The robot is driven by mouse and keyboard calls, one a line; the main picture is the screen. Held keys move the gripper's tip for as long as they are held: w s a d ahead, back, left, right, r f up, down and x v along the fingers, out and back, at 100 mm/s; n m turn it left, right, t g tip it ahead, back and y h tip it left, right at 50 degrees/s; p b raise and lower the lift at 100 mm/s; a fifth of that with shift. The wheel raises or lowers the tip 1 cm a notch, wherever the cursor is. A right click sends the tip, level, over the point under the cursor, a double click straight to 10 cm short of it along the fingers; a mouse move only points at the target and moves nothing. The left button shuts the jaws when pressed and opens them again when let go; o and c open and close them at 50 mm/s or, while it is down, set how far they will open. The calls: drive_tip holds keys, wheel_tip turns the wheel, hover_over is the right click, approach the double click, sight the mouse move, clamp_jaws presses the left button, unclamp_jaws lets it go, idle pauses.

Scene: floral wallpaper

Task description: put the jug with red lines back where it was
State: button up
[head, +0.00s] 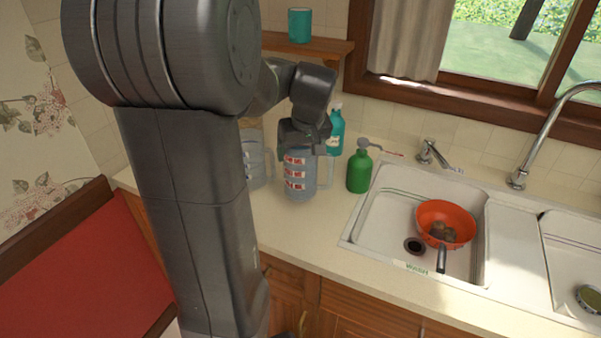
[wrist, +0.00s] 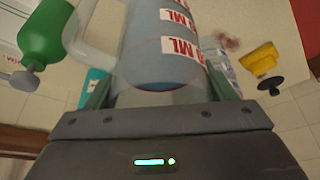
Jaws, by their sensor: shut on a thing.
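The jug with red lines (head: 299,180) is a clear, bluish jug with red markings on white labels and a handle on its right side. It is upright at the counter, left of the green bottle; I cannot tell whether its base touches the surface. My gripper (head: 304,140) comes from above and is shut on the jug's upper part. In the wrist view, the jug (wrist: 165,50) fills the space between the green fingers (wrist: 170,95). Another clear jug (head: 256,165) stands just left of it, partly hidden by my arm.
A green pump bottle (head: 359,170) stands close on the right, with a teal bottle (head: 336,130) behind. The sink (head: 380,225) holds a red-orange pan (head: 440,212). A shelf (head: 330,47) with a teal cup (head: 299,25) is above. The counter front (head: 300,230) is clear.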

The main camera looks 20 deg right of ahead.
drive_tip(key=shift+f, duration=2.4)
drive_tip(key=shift+f, duration=0.2)
drive_tip(key=o, duration=2)
drive_tip(key=shift+o, duration=0.2)
drive_tip(key=shift+s+r, duration=0.15)
drive_tip(key=shift+r, duration=0.3)
drive_tip(key=v, duration=1.1)
drive_tip(key=shift+r, duration=0.15)
drive_tip(key=shift+s, duration=0.15)
